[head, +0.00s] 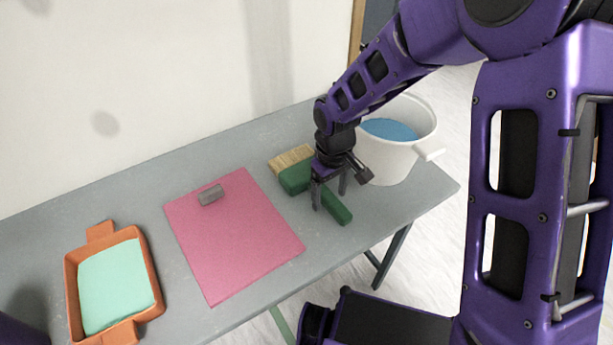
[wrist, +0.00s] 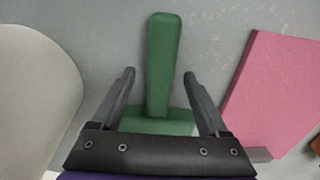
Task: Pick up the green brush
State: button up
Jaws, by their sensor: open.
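The green brush (head: 337,208) lies on the grey table, its pale bristles (head: 289,159) toward the back left and its green handle toward the front right. My gripper (head: 329,197) is over the brush, with its fingers pointing down around the handle. In the wrist view, the green brush (wrist: 163,66) runs up the middle between the two open fingers of my gripper (wrist: 160,78). The handle is apart from both fingers. The wider part of the brush is partly hidden behind the gripper's body.
A white bucket (head: 414,151) with blue contents stands close behind and right of the gripper. A pink sheet (head: 240,240) with a small grey block (head: 211,194) lies left of the brush. An orange tray (head: 153,270) holding pale green stands further left. The grey table (head: 385,215) ends at the right.

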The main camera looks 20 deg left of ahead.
grip_shut()
jog(key=shift+r, duration=0.1)
dwell(0.3)
notch_tip(320, 180, up, 10)
jog(key=p, duration=0.2)
jog(key=c, duration=0.6)
grip_release()
jog(key=shift+c, duration=0.2)
grip_shut()
